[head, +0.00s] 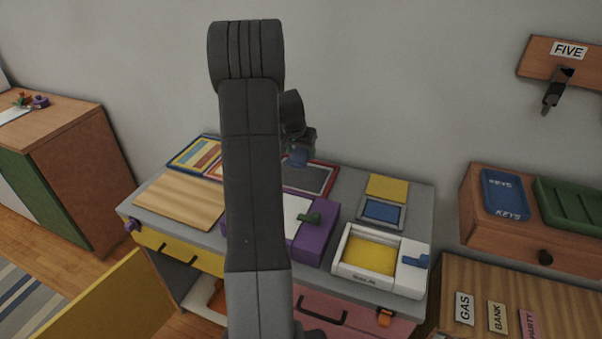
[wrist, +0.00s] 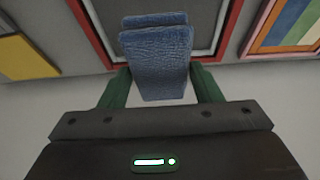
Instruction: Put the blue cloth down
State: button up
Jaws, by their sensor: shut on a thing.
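The blue cloth (wrist: 158,65) is folded and hangs between the two green fingers of my gripper (wrist: 160,84) in the wrist view. My gripper is shut on it. A red-and-grey bordered mat (head: 322,177) lies on the desk near the cloth in the picture. My arm hides part of the desk top and of that mat. I cannot tell the exact height of the cloth above the desk.
A purple box (head: 316,240), a white tray with a yellow inside (head: 340,262), and a yellow-and-blue item (head: 381,212) occupy the desk's middle and right. A wooden board (head: 178,202) and a striped picture (head: 198,155) lie on the left.

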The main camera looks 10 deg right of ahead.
aim_at(298, 157)
jog(key=shift+f, duration=3.4)
jog(key=shift+f, duration=0.1)
jog(key=shift+f, duration=0.15)
jog(key=o, duration=1)
jog(key=shift+o, duration=0.2)
jog(key=shift+r, duration=0.6)
jog(key=v, duration=1.1)
jog(key=shift+s+a+r, duration=0.1)
jog(key=shift+s+r, duration=0.05)
